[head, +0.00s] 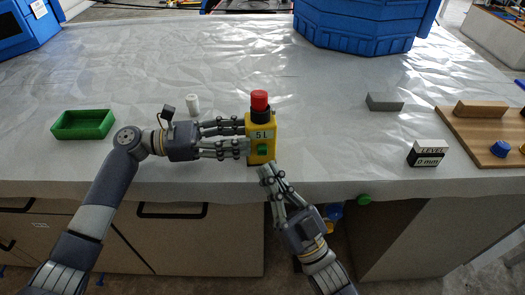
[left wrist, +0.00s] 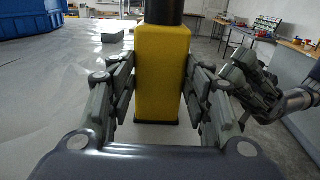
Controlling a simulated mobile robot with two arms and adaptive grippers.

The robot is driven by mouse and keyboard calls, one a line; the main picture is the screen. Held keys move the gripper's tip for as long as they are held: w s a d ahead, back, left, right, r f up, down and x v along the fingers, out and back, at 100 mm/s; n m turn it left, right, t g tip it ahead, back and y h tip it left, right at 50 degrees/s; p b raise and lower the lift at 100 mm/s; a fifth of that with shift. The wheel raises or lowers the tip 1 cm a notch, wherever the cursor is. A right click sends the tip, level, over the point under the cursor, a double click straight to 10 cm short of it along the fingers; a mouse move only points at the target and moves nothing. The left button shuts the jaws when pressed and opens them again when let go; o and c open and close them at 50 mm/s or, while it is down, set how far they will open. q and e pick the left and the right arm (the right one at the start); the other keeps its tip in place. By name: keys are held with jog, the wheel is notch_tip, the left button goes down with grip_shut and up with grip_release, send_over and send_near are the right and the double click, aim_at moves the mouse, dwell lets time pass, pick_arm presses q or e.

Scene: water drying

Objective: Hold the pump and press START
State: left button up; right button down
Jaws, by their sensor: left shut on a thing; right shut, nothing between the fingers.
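The pump (head: 262,135) is a yellow upright box with a black collar, a red top, a "5 L" label and a green button (head: 263,149) low on its front. It stands near the table's front edge. My left gripper (head: 246,138) is shut on it from the left. In the left wrist view the yellow body (left wrist: 162,75) sits between the two fingers. My right gripper (head: 267,172) is shut and empty, its fingertips just below the pump's front and the green button. Whether it touches the pump cannot be told. It also shows at the right of the left wrist view.
A green tray (head: 83,125) and a white cylinder (head: 193,104) are on the left. A "LEVEL 0 mm" display (head: 427,154), a grey block (head: 384,102) and a wooden board (head: 478,136) are on the right. Blue bins (head: 360,25) stand at the back.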

jog(key=shift+s+d, duration=0.1)
jog(key=shift+s, duration=1.3)
